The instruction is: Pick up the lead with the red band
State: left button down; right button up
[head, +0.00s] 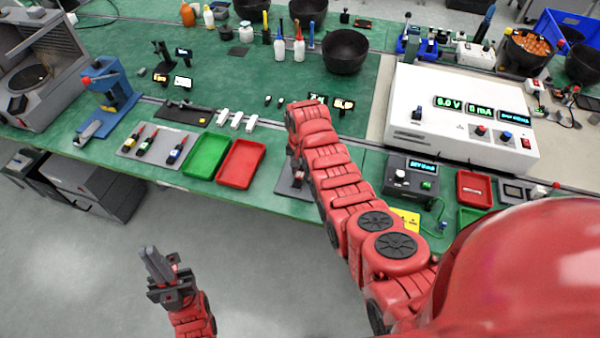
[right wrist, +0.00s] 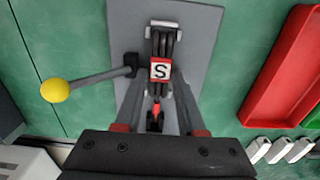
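Several short dark leads lie side by side on a grey mat (head: 122,151) at the left front of the bench in the head view. The left lead (head: 132,138) and the middle lead (head: 148,141) show reddish marks, too small to tell which has the red band. The right lead (head: 176,151) shows blue and yellow. My right gripper (right wrist: 158,100) is open above a grey plate (right wrist: 200,18), well right of the leads. Its fingers straddle a dark fixture with a red-edged "S" label (right wrist: 160,71). In the head view my arm partly hides it. My left gripper (head: 163,262) hangs over the floor.
A green tray (head: 207,156) and a red tray (head: 241,163) lie between the leads and my right gripper. A lever with a yellow knob (right wrist: 55,90) sticks out beside the plate.

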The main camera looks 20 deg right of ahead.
jog(key=shift+f, duration=0.1)
grip_shut()
dwell(0.5)
